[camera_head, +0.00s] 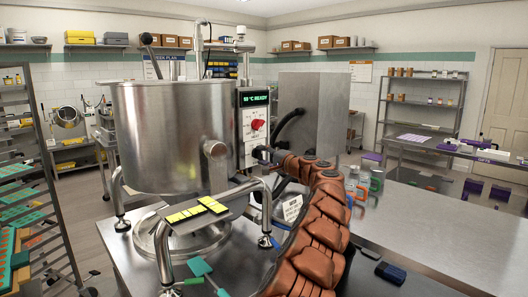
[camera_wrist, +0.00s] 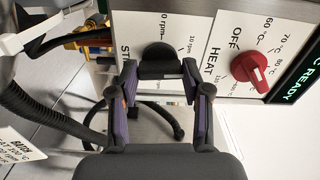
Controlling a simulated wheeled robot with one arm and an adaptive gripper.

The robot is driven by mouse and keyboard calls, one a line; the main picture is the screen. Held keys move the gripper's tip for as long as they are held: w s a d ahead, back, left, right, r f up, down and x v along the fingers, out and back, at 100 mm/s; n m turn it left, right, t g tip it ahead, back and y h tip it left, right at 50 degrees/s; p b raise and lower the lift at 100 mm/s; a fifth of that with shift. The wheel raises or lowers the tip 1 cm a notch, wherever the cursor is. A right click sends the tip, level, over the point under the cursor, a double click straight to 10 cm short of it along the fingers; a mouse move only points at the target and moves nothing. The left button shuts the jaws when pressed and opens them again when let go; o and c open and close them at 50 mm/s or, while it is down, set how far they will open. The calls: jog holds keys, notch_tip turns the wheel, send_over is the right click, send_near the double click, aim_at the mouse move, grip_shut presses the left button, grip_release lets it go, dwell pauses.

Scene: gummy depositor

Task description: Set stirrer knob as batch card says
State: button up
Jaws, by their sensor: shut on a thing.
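In the head view my gripper (camera_head: 262,154) reaches the lower part of the control panel (camera_head: 250,128) and hides the knob. The knob's pointer cannot be made out. The batch card (camera_wrist: 12,146) shows at the wrist view's left edge, partly cut off; it also stands in the head view (camera_head: 292,208), its setting unreadable.
The red HEAT knob (camera_wrist: 256,72) is close beside the stirrer knob. A green display (camera_head: 255,99) reads READY. The steel kettle (camera_head: 165,135) stands left of the panel. Black hoses (camera_wrist: 60,120) hang near my gripper. Bottles (camera_head: 362,185) stand on the bench to the right.

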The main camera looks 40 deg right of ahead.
jog(key=m+p, duration=0.1)
jog(key=m, duration=0.1)
jog(key=m+p, duration=0.1)
jog(key=shift+r+m, duration=0.2)
jog(key=shift+m, duration=0.2)
jog(key=shift+f+m+p, duration=0.15)
jog(key=shift+m+p, duration=1.05)
jog(key=shift+m, duration=0.4)
jog(key=shift+d, duration=0.1)
jog(key=o, duration=1.2)
jog(key=shift+c, duration=0.2)
jog(key=shift+s, duration=0.1)
